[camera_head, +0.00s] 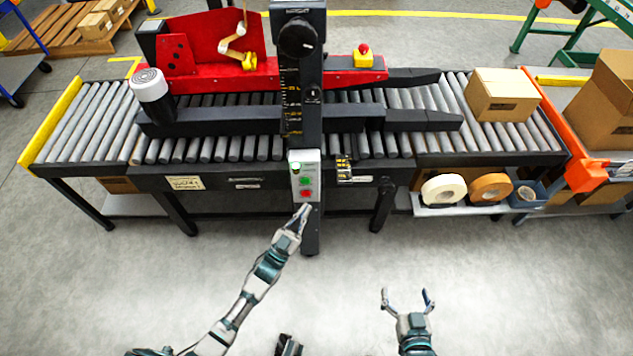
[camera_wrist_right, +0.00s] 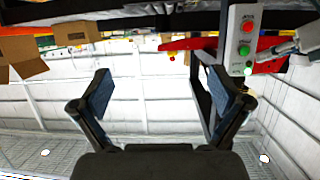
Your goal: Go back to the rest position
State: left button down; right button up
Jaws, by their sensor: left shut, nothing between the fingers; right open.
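My left gripper (camera_head: 303,211) is shut and empty. Its tip is at the lower end of the control box (camera_head: 304,168) on the machine's black column, close to the red button (camera_head: 306,194); I cannot tell whether it touches. The box also has a green button (camera_head: 305,181) and a lit indicator near its top. My right gripper (camera_head: 408,294) is open and empty over the bare floor at the front, apart from the machine. In the right wrist view its two fingers (camera_wrist_right: 165,95) are spread, and the control box (camera_wrist_right: 239,40) shows upside down at the upper right.
The roller conveyor (camera_head: 235,148) crosses the scene, with a closed carton (camera_head: 502,94) at its right. Tape rolls (camera_head: 444,188) sit on a shelf below. A larger cardboard box (camera_head: 605,100) stands at the far right. The floor (camera_head: 500,280) in front is clear.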

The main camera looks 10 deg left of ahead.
dwell(0.6)
